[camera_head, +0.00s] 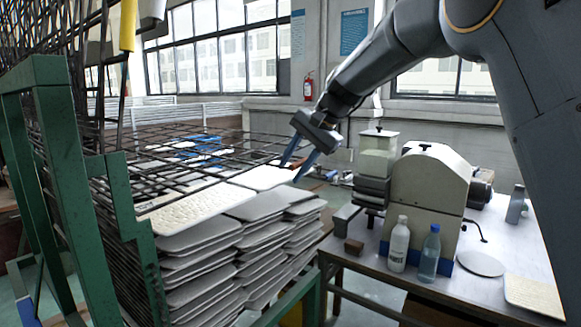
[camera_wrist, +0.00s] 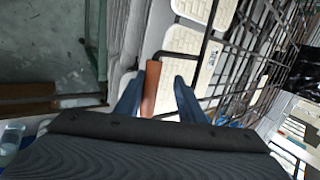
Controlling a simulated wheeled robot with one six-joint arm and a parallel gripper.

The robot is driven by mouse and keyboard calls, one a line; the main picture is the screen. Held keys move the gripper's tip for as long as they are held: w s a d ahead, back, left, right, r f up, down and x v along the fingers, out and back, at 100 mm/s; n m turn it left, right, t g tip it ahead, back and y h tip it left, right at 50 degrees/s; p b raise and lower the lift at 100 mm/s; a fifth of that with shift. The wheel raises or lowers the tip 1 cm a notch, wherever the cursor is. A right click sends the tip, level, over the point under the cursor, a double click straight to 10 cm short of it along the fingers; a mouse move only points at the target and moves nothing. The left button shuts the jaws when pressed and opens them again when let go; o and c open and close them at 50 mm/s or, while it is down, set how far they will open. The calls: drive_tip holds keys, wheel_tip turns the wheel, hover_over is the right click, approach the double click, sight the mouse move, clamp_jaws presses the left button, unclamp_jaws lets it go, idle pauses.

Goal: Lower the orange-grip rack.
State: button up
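The black wire rack (camera_head: 225,143) is hinged by the green frame and extends nearly level over stacked trays in the head view. In the wrist view its wires (camera_wrist: 250,70) fill the right side. Its orange grip (camera_wrist: 151,88) is a short sleeve on the rack's end bar. My gripper (camera_wrist: 159,77) has two blue fingers spread apart, one each side of the orange grip, with a visible gap on the right. Contact on the left is unclear. In the head view my gripper (camera_head: 298,160) is at the rack's outer end; the grip is mostly hidden there.
Stacked pale trays (camera_head: 230,255) lie under the rack. The green frame (camera_head: 75,190) stands at left with more wire racks upright in it. At right a metal bench (camera_head: 370,262) holds a beige machine (camera_head: 425,190) and two bottles (camera_head: 400,243).

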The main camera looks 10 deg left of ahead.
drive_tip(key=shift+r, duration=0.1)
drive_tip(key=b+v, duration=0.2)
drive_tip(key=v, duration=0.5)
drive_tip(key=shift+d+r, duration=0.2)
drive_tip(key=shift+r, duration=0.15)
idle(0.7)
